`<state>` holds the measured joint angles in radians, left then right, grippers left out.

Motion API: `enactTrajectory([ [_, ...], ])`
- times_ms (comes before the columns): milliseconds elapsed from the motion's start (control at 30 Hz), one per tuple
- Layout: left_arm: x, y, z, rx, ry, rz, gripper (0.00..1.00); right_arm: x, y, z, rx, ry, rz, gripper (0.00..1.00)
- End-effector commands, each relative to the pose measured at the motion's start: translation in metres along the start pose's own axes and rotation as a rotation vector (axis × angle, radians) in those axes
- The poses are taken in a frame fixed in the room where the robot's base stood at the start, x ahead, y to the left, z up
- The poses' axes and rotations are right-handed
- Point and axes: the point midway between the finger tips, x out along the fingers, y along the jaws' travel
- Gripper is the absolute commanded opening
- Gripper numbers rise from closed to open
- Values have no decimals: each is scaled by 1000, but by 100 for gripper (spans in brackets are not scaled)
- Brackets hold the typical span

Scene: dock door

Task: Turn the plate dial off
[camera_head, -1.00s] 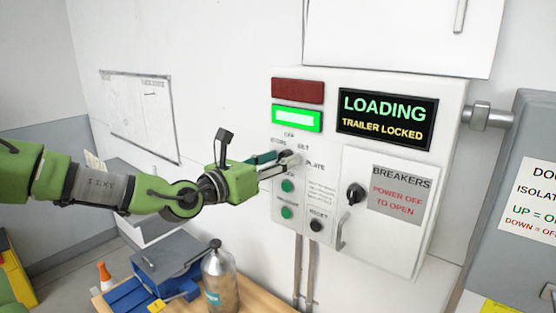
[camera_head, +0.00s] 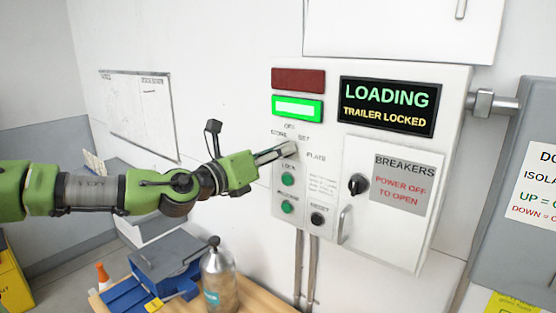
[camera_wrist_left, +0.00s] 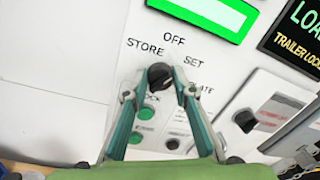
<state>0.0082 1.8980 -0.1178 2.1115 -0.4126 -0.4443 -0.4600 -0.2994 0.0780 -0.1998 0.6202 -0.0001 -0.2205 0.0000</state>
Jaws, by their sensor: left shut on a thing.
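The plate dial is a small black knob on the white control box; it shows in the left wrist view (camera_wrist_left: 160,76) with OFF above it, STORE to its upper left and SET to its upper right. The PLATE label is partly hidden by a finger. My left gripper (camera_head: 290,149) reaches it from the left in the head view. In the wrist view its two fingers (camera_wrist_left: 160,86) stand on either side of the knob, shut on it. In the head view the fingers hide the knob. I cannot tell exactly which mark the knob points to. My right gripper is not in view.
Green buttons (camera_head: 287,179) and a black reset button (camera_head: 317,219) sit just below the dial. A breaker door (camera_head: 385,205) with a black knob (camera_head: 357,185) is to the right. The sign (camera_head: 388,106) reads LOADING, TRAILER LOCKED. A bottle (camera_head: 219,280) stands on the bench below.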

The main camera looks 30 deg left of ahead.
Motion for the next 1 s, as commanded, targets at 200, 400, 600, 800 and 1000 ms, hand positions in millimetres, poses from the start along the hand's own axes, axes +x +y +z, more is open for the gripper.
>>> enactTrajectory([
  [200,0,1,-2,-197,-12,-3,4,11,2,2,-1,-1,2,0],
  [400,0,1,-2,-353,-21,-3,4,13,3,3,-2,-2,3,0],
  [600,0,1,-2,-468,-27,-3,4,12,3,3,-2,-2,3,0],
  [800,0,1,-2,-533,-31,-3,4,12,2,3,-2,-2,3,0],
  [1000,0,2,-2,-557,-33,-3,4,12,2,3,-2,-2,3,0],
])
